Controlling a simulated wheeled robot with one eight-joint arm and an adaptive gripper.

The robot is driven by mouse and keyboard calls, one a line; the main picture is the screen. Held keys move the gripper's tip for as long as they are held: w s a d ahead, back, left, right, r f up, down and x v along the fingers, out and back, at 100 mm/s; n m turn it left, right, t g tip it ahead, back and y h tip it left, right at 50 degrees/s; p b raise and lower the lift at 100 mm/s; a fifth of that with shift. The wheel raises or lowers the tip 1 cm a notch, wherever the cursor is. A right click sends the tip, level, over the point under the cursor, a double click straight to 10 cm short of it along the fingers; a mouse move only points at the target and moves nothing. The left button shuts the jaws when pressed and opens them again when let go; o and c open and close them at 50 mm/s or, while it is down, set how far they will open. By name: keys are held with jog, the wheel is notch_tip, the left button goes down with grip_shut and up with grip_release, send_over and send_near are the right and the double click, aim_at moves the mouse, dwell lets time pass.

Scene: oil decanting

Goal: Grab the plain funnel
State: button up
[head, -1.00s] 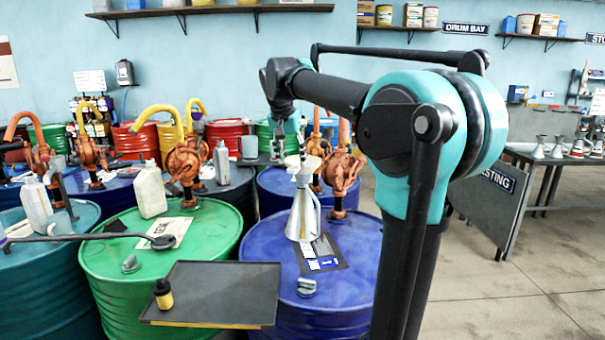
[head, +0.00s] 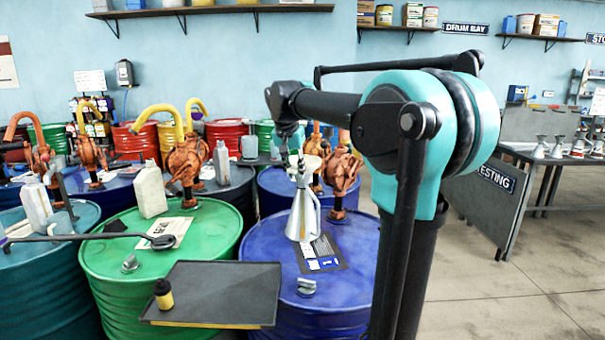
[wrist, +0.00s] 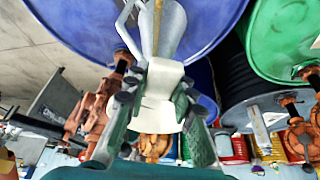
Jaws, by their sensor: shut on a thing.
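The cream plain funnel (head: 313,162) is at the mouth of a pale metal jug with a handle (head: 301,215), on the nearer blue drum. My gripper (head: 300,170) is at the funnel, over the jug's top. In the wrist view, my gripper (wrist: 155,92) has a finger on each side of the cream funnel (wrist: 160,110) and is shut on it. The jug (wrist: 172,30) shows just beyond the funnel. I cannot tell whether the funnel's spout is still inside the jug.
The blue drum (head: 262,240) also bears a dark card and a grey cap (head: 306,287). An orange pump (head: 340,170) stands close behind the jug. A dark tray (head: 225,285) with a small yellow-and-black bottle (head: 163,294) is in front. A green drum (head: 110,265) is left.

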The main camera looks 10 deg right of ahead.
grip_shut()
jog(key=shift+r, duration=0.15)
